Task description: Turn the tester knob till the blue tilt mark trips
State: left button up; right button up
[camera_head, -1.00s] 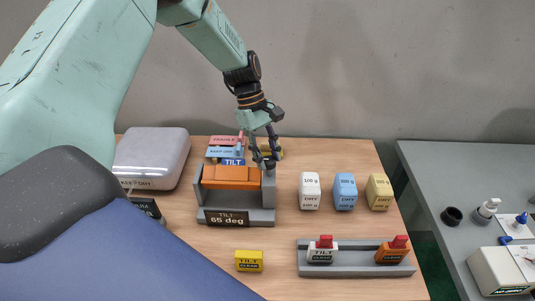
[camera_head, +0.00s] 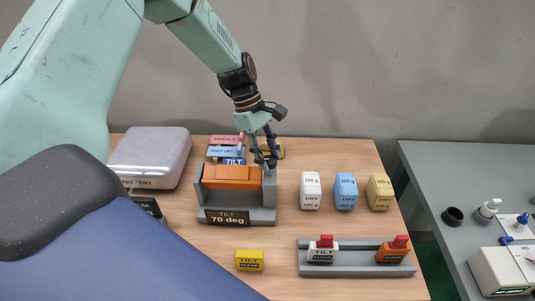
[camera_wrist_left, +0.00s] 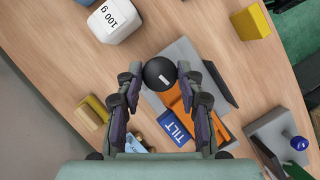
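The grey tester (camera_head: 238,216) stands on the wooden table, its display reading "TILT 70 deg". It carries an orange cradle (camera_head: 230,178). A blue mark labelled TILT (camera_head: 233,161) shows behind the cradle, and also in the left wrist view (camera_wrist_left: 174,127); I cannot tell whether it has tripped. The round black knob (camera_wrist_left: 160,73) with a white line is at the tester's right side. My left gripper (camera_head: 265,163) reaches down to it from above, one finger on each side, and looks closed on it. My right gripper is not in view.
White (camera_head: 311,190), blue (camera_head: 345,191) and yellow (camera_head: 380,191) weights stand right of the tester. A silver case (camera_head: 152,157) is left.

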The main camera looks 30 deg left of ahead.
pick_arm(q)
jog(key=o, duration=0.5)
jog(key=shift+c, duration=0.2)
jog(key=v, duration=1.2)
